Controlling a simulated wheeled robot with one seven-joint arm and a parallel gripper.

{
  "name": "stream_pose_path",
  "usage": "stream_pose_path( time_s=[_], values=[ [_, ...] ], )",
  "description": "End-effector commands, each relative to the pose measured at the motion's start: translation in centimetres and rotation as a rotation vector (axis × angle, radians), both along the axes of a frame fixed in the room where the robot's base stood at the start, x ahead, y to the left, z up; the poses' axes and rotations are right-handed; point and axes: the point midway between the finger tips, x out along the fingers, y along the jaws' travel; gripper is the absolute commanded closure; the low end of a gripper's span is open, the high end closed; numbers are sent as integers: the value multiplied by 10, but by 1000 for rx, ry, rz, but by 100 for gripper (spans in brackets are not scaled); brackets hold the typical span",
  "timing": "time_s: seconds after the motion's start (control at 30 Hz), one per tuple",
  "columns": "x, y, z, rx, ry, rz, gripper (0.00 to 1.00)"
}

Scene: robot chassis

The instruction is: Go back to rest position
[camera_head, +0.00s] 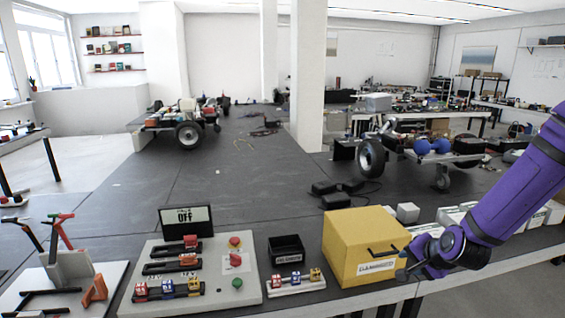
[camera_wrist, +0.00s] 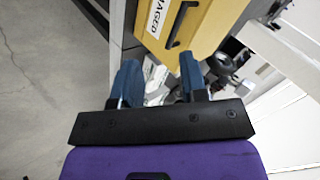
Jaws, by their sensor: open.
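My purple arm comes in from the right in the head view. My gripper (camera_head: 408,268) is at the front right side of the yellow box (camera_head: 350,240), near its dark handle (camera_head: 384,250). In the wrist view my gripper (camera_wrist: 159,75) has two blue fingers standing apart with nothing held between them. The yellow box (camera_wrist: 205,25) with its dark handle (camera_wrist: 181,22) and a white label lies beyond the fingertips. I cannot tell whether the gripper touches the box.
A control panel (camera_head: 220,275) with a display reading OFF (camera_head: 186,217) stands left of the box. A small black bin (camera_head: 286,248) is between them. White boxes (camera_head: 455,216) stand behind my arm. Wheeled chassis (camera_head: 425,150) are farther back.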

Motion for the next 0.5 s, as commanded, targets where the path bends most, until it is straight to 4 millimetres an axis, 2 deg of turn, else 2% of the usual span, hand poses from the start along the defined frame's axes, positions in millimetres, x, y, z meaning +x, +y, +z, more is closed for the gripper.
stream_pose_path(
  time_s=[0.27,0.5],
  values=[
    [-22,5,53,-241,77,177,60],
    [-49,10,105,-405,131,295,60]
  ],
)
